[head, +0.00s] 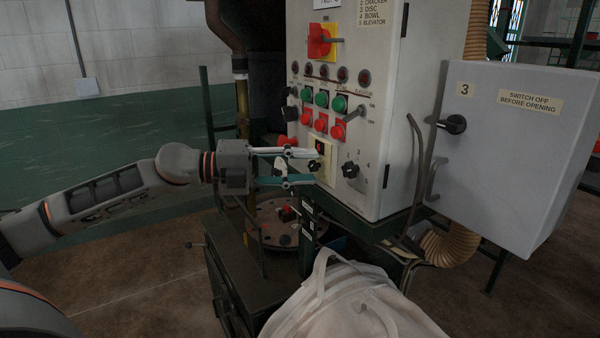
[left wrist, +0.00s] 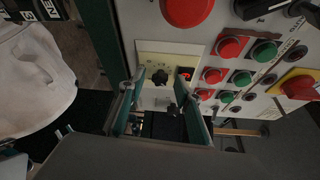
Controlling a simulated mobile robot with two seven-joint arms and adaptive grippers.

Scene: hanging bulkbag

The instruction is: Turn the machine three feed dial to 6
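The control panel (head: 372,80) carries a black dial (head: 350,169) with numbers such as 2 to 5 around it; its pointer setting is too small to read. Left of it, a cream plate (head: 326,175) holds a red-lit display and a smaller black knob (head: 315,166). My left gripper (head: 318,167) is at the panel's lower part, fingers apart and empty. In the left wrist view, the open left gripper (left wrist: 165,92) has a black knob (left wrist: 170,108) between its fingers, with another black knob (left wrist: 160,77) beyond. Contact cannot be told. My right gripper is out of view.
Red stop buttons (head: 320,121) and green buttons (head: 322,98) sit above the dials. A large red button (left wrist: 187,12) shows close by in the left wrist view. A grey box marked 3 (head: 520,165) stands right. A white bulk bag (head: 345,305) hangs below.

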